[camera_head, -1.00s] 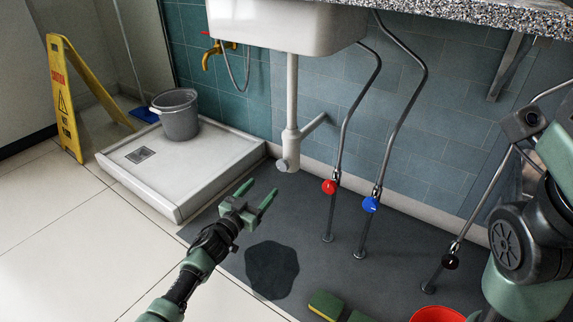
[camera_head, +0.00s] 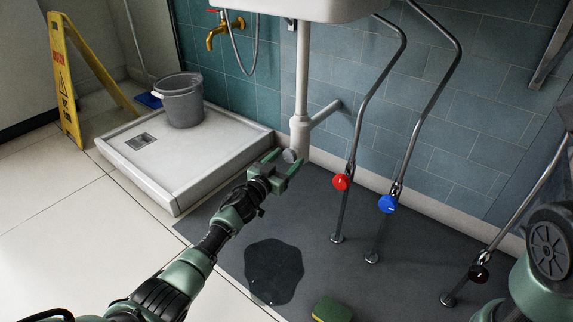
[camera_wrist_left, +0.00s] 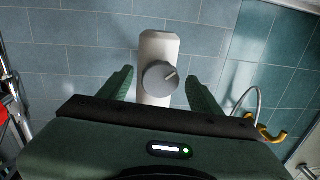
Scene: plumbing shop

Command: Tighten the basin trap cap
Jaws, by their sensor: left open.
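The white basin trap (camera_head: 301,130) hangs below the basin (camera_head: 300,8) with a side pipe into the wall. Its grey cap (camera_head: 290,156) faces out at the bottom end. My left gripper (camera_head: 284,164) is open, its two green fingers pointing at the trap, with the cap near the fingertips. In the left wrist view the cap (camera_wrist_left: 160,77) sits between the open fingers (camera_wrist_left: 160,85), with space on both sides; it has a slot or ridge on its face. I cannot tell whether the fingertips reach around it. My right gripper is not visible.
A red-handled valve (camera_head: 341,182) and a blue-handled valve (camera_head: 388,204) stand on pipes right of the trap. A shower tray (camera_head: 190,170) with a grey bucket (camera_head: 180,100) is to the left. A dark puddle (camera_head: 273,270) and sponge (camera_head: 331,310) lie on the floor mat.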

